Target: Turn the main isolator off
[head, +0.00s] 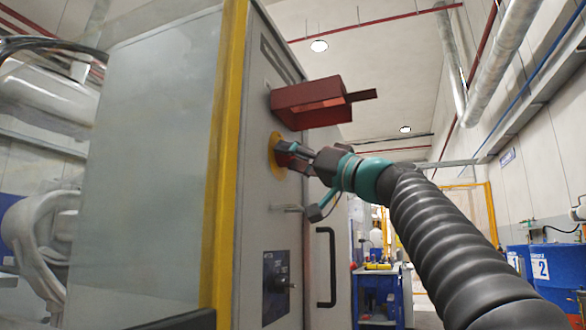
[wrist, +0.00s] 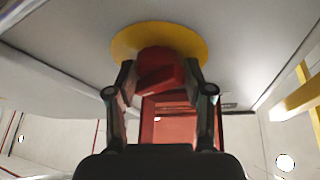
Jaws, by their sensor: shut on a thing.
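The main isolator is a red rotary handle (wrist: 160,70) on a round yellow plate (wrist: 190,38), set on the grey cabinet face. In the head view a sliver of the yellow plate (head: 273,150) shows at the cabinet's side, and my gripper hides the handle there. My gripper (wrist: 160,78) has one finger on each side of the red handle and is shut on it. In the head view my gripper (head: 288,155) reaches the plate from the right. The handle's bar looks slightly tilted in the wrist view.
A red box-like hood (head: 305,97) juts from the cabinet just above my gripper. A yellow post (head: 226,150) edges the glass panel at left.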

